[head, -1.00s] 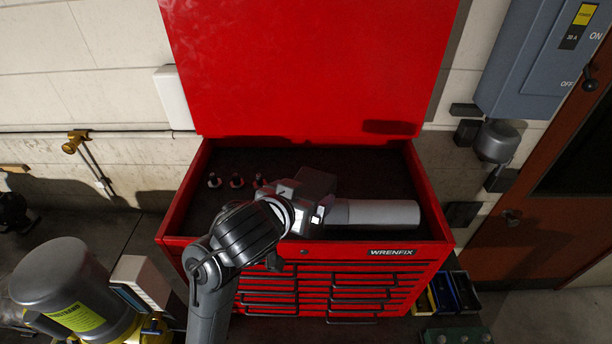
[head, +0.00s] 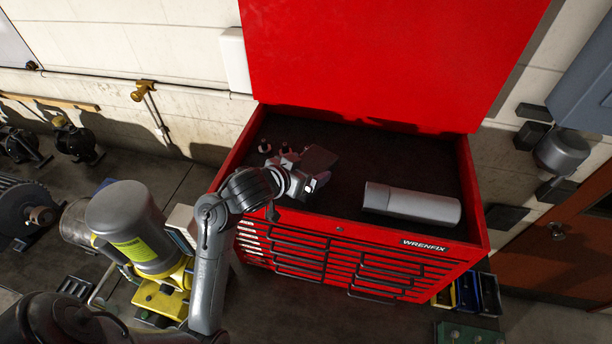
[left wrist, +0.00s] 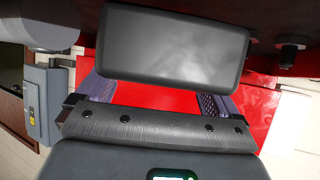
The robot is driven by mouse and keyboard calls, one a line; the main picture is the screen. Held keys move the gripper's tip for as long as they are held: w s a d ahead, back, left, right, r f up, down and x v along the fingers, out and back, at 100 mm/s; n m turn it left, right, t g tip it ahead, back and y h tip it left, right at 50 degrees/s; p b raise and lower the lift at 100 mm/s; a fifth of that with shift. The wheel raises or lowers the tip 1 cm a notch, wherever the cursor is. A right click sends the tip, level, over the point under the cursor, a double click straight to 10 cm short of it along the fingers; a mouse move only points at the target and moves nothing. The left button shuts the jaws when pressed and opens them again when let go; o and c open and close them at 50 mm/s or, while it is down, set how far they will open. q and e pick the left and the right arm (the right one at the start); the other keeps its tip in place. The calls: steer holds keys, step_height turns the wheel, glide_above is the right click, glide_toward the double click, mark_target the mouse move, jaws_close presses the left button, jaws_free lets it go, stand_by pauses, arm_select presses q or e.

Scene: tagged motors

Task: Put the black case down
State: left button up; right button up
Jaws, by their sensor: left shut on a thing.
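The black case (head: 321,158) is a dark, flat, rounded block over the left part of the open red chest's tray. In the left wrist view the case (left wrist: 172,45) fills the top middle, between the two fingers. My left gripper (head: 308,174) is shut on it; the gripper's fingers (left wrist: 158,95) show on both sides of the case. I cannot tell whether the case touches the tray's dark floor. The gripper hides part of the case in the head view. My right gripper is not in view.
The red tool chest (head: 476,200) has its lid up behind. A grey cylinder (head: 412,203) lies in the tray at front right. Several small dark fittings (head: 264,146) stand at back left. The tray's middle and back right are clear. A yellow-based grey machine (head: 130,222) stands left.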

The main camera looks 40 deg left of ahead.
arm_select(q)
step_height(320, 180, down, 4)
steer(key=b, duration=0.2)
steer(key=shift+b, duration=0.3)
steer(key=shift+f, duration=0.2)
steer(key=o, duration=1)
steer(key=shift+r, duration=0.1)
